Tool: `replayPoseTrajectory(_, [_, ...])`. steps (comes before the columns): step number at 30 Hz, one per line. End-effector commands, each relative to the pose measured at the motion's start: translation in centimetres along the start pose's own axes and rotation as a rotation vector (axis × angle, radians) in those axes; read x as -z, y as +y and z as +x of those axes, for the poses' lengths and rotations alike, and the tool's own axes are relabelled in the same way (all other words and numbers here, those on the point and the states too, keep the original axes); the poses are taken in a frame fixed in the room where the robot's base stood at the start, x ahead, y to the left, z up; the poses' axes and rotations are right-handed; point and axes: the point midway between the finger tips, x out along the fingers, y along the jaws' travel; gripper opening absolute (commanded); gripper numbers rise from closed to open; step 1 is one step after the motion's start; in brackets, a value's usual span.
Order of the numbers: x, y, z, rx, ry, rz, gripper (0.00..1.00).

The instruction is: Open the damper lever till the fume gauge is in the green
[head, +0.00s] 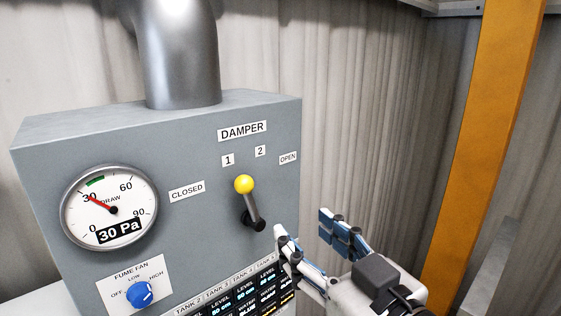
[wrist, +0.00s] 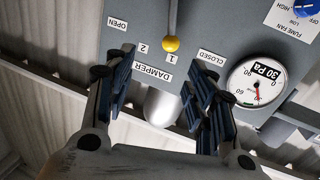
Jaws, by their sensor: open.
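The damper lever (head: 250,205) has a yellow ball knob and a grey rod on a black pivot. It stands nearly upright on the grey panel, by mark 1, between CLOSED and OPEN. In the wrist view the yellow knob (wrist: 170,43) is by the 1, beyond my fingers. The fume gauge (head: 109,208) reads 30 Pa; its red needle is at 30, just short of the short green band. It also shows in the wrist view (wrist: 255,84). My gripper (head: 304,226) is open and empty, to the lower right of the lever, apart from it.
A blue fume fan knob (head: 139,293) sits below the gauge. A tank display (head: 235,298) is below the lever. A metal duct (head: 181,55) rises from the box. An orange post (head: 487,130) stands at the right. The space before the lever looks clear.

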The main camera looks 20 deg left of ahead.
Motion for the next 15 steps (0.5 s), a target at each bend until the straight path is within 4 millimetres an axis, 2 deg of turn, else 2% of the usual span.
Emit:
replayPoseTrajectory(1, [0.5,-0.8,0.1,0.029,0.009,0.001,0.51])
replayPoseTrajectory(4, [0.7,-1.4,0.5,0.056,0.018,0.005,0.51])
replayPoseTrajectory(8, [0.9,-1.5,1.6,0.059,0.018,0.008,0.51])
replayPoseTrajectory(15, [1.2,-1.6,4.7,0.058,0.015,0.009,0.51])
